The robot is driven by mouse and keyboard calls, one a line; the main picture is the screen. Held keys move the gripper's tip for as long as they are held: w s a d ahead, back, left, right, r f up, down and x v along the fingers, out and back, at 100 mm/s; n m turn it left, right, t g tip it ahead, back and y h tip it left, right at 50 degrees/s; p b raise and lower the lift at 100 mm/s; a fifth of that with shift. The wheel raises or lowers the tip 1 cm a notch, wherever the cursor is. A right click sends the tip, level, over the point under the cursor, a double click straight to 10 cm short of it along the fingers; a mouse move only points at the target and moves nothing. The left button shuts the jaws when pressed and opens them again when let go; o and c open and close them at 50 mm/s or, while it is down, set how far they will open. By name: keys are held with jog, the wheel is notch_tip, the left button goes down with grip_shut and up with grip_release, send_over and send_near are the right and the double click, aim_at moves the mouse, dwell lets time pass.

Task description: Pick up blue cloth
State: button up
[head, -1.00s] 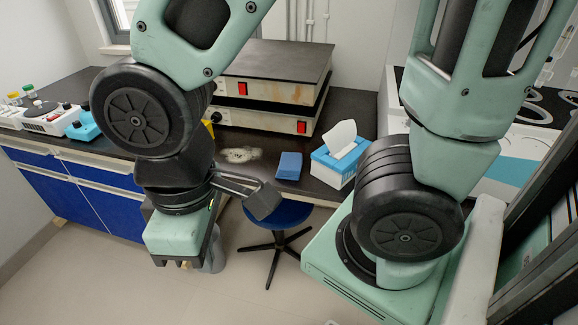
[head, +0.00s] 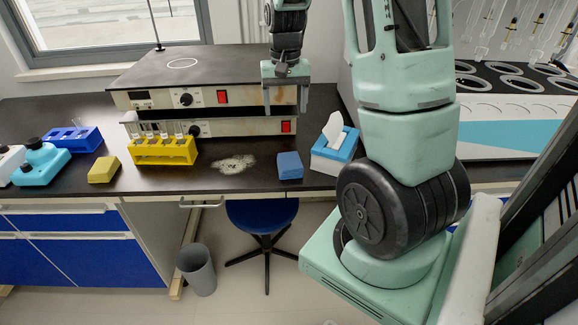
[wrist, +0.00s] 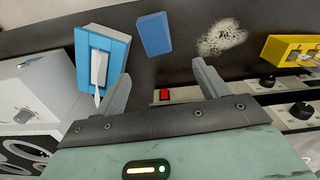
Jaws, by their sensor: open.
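The blue cloth (head: 290,166) is a small folded block-like piece lying flat on the dark bench top, near its front edge. It also shows in the wrist view (wrist: 154,34), at the top middle, beyond the fingertips and between their lines. My gripper (head: 285,112) is open and empty, in front of the stacked hot plates, above and behind the cloth. In the wrist view my two fingers (wrist: 160,82) stand apart with nothing between them. Nothing hides the cloth.
A blue and white tissue box (head: 334,150) stands just right of the cloth. A pale spill (head: 233,164) lies to its left. A yellow tube rack (head: 163,150) and a yellow sponge (head: 104,169) are further left. Stacked hot plates (head: 200,75) stand behind. A blue stool (head: 262,213) is below the edge.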

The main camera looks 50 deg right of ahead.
send_over(289, 159)
notch_tip(289, 159, down, 11)
jog(key=shift+a+f, duration=0.1)
jog(key=shift+f, duration=0.1)
jog(key=shift+f+p, duration=0.55)
jog(key=shift+f, duration=2.5)
jog(key=c, duration=0.7)
